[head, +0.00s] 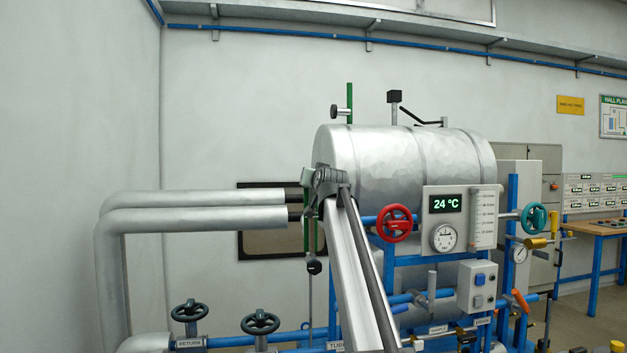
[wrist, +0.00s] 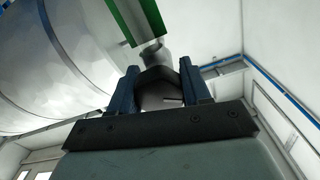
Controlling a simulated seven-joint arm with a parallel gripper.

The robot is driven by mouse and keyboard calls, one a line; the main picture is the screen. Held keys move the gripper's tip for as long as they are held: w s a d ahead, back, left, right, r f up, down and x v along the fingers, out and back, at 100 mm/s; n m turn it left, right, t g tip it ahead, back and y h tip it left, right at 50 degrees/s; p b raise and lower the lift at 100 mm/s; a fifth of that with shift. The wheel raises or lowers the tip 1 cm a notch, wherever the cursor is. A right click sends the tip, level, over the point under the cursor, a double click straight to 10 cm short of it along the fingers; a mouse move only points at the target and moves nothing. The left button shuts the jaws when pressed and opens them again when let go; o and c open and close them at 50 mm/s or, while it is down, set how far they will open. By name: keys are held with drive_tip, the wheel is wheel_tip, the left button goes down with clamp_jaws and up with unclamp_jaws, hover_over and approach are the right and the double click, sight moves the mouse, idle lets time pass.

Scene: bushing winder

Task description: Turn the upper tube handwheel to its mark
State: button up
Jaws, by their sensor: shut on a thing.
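My gripper (wrist: 168,82) has its two blue fingers closed on either side of a dark, rounded piece (wrist: 158,76), which looks like the upper tube handwheel. A grey stem (wrist: 151,50) runs from this piece toward a green channel (wrist: 130,18) above it in the wrist view. In the head view my arm reaches up to the left end of the silver tank. My gripper (head: 318,183) is there, beside a green upright (head: 312,235), and my own wrist hides the held piece. A black knob (head: 314,267) is lower down by that upright. I cannot make out the mark.
The silver tank (head: 375,160) is close on the right, and thick silver pipes (head: 200,205) come in from the left. A red handwheel (head: 397,222) and a 24 °C panel (head: 447,204) stand right of my arm. Two dark handwheels (head: 260,322) are low left.

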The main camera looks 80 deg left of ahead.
drive_tip(key=shift+r, duration=0.2)
drive_tip(key=o, duration=1.1)
drive_tip(key=shift+f, duration=0.1)
drive_tip(key=shift+c, duration=0.2)
drive_tip(key=shift+d, duration=0.1)
drive_tip(key=d, duration=1.3)
drive_tip(key=shift+d, duration=0.35)
